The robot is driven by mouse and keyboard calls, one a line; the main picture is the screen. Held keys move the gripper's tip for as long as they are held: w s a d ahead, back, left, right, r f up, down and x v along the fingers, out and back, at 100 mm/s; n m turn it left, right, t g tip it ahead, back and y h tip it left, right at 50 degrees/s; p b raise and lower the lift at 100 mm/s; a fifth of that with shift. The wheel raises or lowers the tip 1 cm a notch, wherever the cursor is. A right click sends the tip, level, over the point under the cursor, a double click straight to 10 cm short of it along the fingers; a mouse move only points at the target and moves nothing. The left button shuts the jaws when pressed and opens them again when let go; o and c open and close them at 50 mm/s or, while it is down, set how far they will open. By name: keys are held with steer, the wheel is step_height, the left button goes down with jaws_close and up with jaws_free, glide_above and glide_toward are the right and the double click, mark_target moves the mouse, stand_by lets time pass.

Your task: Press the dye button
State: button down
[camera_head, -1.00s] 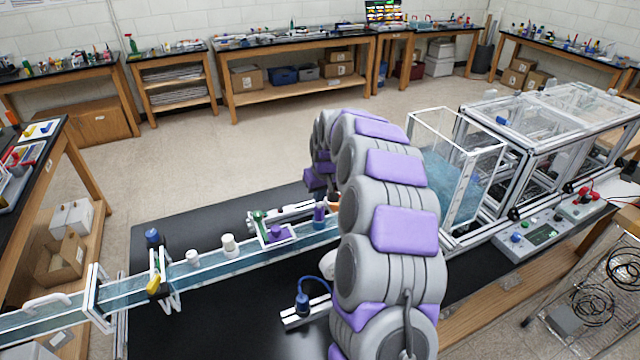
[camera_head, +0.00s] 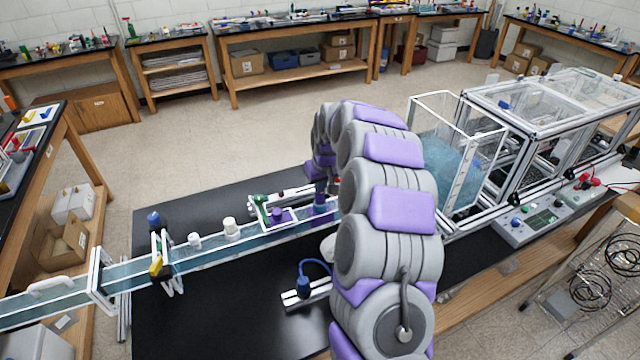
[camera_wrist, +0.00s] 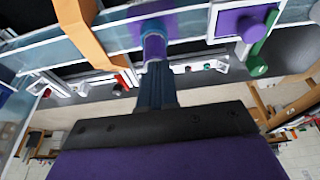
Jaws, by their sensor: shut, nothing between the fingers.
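My gripper (camera_wrist: 156,82) is shut with nothing between its fingers. In the wrist view its fingertips point at a short blue and purple cylinder (camera_wrist: 153,44) at the water channel. The fingertips overlap the cylinder's near end, and I cannot tell whether they touch it. I take this cylinder to be the dye button, but no label is readable. In the head view my gripper (camera_head: 320,185) is over the channel (camera_head: 195,258), partly hidden behind my arm, beside a purple area at the channel.
White cylinders (camera_head: 231,228) stand along the channel. A clear water tank (camera_head: 450,165) and a control panel (camera_head: 540,224) are at right.

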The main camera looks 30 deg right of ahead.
steer(key=w+p+v, duration=0.1)
steer(key=v, duration=1.2)
steer(key=shift+r, duration=0.55)
steer(key=s+a+f+g+b, duration=0.1)
steer(key=s+a+b, duration=0.1)
steer(key=s+a, duration=0.5)
steer(key=s+a+f+n+g+b, duration=0.15)
steer(key=s+a, duration=0.25)
steer(key=s, duration=0.6)
steer(key=s+a+f+g+b, duration=0.1)
steer(key=s+a, duration=0.4)
steer(key=s, duration=0.4)
steer(key=s+a+f+g+b, duration=0.1)
steer(key=s+f, duration=0.2)
steer(key=s, duration=0.6)
steer(key=s+a+f+m+b, duration=0.1)
steer(key=s+f, duration=0.3)
steer(key=s, duration=0.5)
steer(key=shift+g+b, duration=0.35)
steer(key=shift+b, duration=0.1)
